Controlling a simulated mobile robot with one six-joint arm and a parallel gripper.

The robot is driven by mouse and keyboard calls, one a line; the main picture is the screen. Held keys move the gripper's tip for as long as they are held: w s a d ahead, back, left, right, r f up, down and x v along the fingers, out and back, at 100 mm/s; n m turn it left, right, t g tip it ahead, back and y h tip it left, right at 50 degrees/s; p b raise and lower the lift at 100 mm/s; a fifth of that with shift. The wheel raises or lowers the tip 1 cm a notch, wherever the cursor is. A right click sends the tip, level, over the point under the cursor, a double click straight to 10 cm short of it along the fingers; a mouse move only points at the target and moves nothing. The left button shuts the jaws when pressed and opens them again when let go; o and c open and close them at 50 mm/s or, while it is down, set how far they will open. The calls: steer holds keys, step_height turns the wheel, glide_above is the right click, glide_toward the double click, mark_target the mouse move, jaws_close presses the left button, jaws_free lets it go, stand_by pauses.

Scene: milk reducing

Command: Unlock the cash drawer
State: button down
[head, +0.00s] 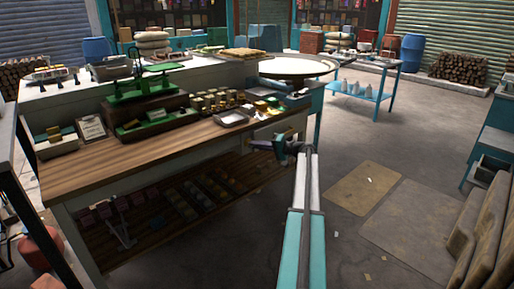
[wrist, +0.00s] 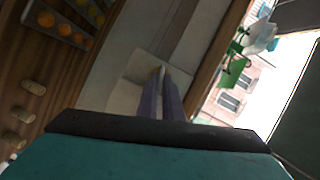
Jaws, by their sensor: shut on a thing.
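The cash drawer (head: 268,131) appears as a pale front at the right end of the wooden counter, partly hidden by my gripper (head: 256,144). In the wrist view, my gripper (wrist: 162,72) has its two dark fingers close together against a pale square panel (wrist: 128,97), which looks like the drawer front. A small brass-coloured thing (wrist: 157,71) shows at the fingertips, and my gripper is shut on it. Whether it is a key, and whether it sits in a lock, I cannot tell. The lock itself is hidden.
The counter top (head: 110,172) holds a green scale (head: 140,85), a grey tray (head: 233,118) and several small brass-coloured pieces. A lower shelf (head: 165,225) carries several goods. The floor right of my arm is open, with flat mats (head: 362,188).

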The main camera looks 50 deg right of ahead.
steer(key=shift+f+m+t+y, duration=0.15)
steer(key=shift+m+t+y, duration=0.4)
steer(key=shift+m, duration=1.25)
steer(key=shift+w+t, duration=0.1)
steer(key=shift+t, duration=0.15)
steer(key=c, duration=2.2)
jaws_free()
steer(key=b+v, duration=0.1)
steer(key=v, duration=1.3)
steer(key=shift+w, duration=0.1)
